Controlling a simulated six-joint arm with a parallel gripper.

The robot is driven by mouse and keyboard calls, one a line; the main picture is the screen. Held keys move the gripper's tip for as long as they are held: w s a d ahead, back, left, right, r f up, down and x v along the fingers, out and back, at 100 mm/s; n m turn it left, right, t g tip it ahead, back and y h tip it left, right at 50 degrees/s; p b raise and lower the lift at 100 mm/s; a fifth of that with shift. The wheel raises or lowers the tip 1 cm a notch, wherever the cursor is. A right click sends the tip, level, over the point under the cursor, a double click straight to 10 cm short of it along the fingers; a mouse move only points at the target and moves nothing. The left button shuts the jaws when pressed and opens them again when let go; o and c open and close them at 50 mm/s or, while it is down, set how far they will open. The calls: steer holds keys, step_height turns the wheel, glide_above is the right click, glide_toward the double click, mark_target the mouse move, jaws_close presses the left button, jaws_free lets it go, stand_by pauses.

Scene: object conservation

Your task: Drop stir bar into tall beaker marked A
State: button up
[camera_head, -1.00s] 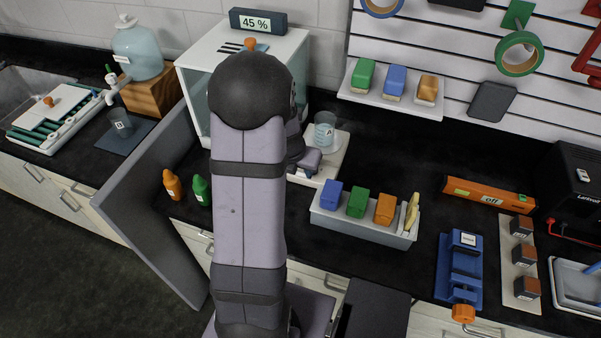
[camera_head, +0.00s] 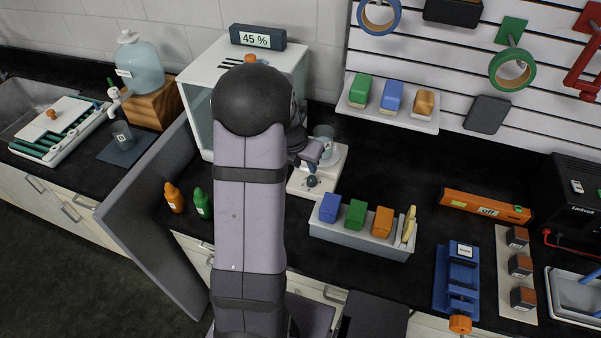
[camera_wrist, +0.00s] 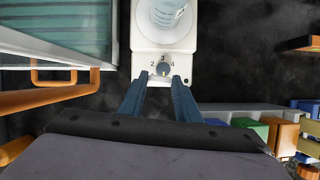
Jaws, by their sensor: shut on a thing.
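The tall beaker marked A (camera_head: 325,134) stands upright on the white stirrer (camera_head: 328,180), partly behind my wrist. In the wrist view the beaker (camera_wrist: 167,10) is at the top, cut off by the edge. My gripper (camera_wrist: 161,80) is in front of the beaker, over the dial end of the stirrer. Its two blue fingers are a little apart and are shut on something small. I take it to be the stir bar, but its outline cannot be made out. The stirrer's dial (camera_wrist: 163,69) shows between the fingertips.
A grey bin (camera_head: 360,241) with coloured blocks stands to the right. Orange and green bottles (camera_head: 174,197) stand at lower left. Dark counter is clear right of the stirrer.

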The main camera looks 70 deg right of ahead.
steer(key=d+r+m+g+y+p, duration=0.1)
steer(key=d+r+m+g+p, duration=0.1)
steer(key=d+r+m+p, duration=0.5)
steer(key=shift+s+d+r+m+g, duration=0.3)
steer(key=shift+s+d+r, duration=0.1)
steer(key=shift+d+r, duration=2.85)
steer(key=shift+d+f, duration=0.35)
steer(key=shift+f, duration=0.05)
step_height(320, 180, down, 8)
steer(key=b, duration=0.2)
steer(key=shift+f, duration=0.2)
